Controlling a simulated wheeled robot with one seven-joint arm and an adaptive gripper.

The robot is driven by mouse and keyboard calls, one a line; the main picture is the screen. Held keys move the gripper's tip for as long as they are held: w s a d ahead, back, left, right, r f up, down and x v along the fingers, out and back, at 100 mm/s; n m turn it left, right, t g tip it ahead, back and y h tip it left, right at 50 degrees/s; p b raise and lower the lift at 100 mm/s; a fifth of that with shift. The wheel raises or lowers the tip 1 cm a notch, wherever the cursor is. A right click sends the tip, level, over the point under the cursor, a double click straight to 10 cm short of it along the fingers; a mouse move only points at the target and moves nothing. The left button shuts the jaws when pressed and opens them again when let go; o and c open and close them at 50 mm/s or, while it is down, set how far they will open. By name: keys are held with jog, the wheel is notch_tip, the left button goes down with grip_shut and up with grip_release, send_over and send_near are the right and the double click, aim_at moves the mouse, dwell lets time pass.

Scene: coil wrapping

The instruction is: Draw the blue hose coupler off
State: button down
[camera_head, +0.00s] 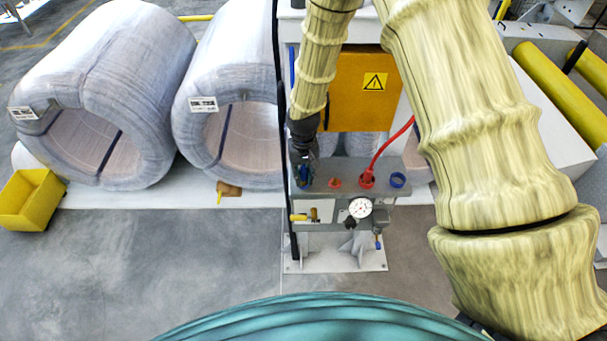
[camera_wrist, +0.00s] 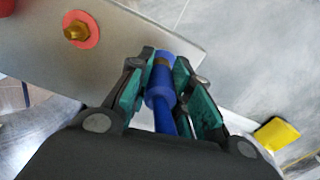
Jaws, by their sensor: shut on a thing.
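The blue hose coupler (camera_wrist: 160,84) is between the green-padded fingers of my gripper (camera_wrist: 166,88) in the wrist view, with its blue hose running back toward the wrist. A small brassy part shows at the coupler's far end. It lies over the edge of the grey panel (camera_wrist: 140,40); I cannot tell whether it still sits on a fitting. In the head view my gripper (camera_head: 302,160) points down at the left end of the panel (camera_head: 345,168), with a bit of the blue coupler (camera_head: 305,179) showing below it.
On the panel are a red-ringed brass fitting (camera_wrist: 81,29), a red coupler with a red hose (camera_head: 367,180) and a blue ring (camera_head: 398,180). A gauge (camera_head: 360,208) and small valves are on its front. Wrapped coils (camera_head: 120,70) and a yellow bin (camera_head: 30,200) stand left. The front floor is clear.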

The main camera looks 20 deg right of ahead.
aim_at(303, 168)
jog(key=shift+r, duration=0.3)
jog(key=shift+r+p, duration=1.35)
jog(key=shift+r, duration=0.5)
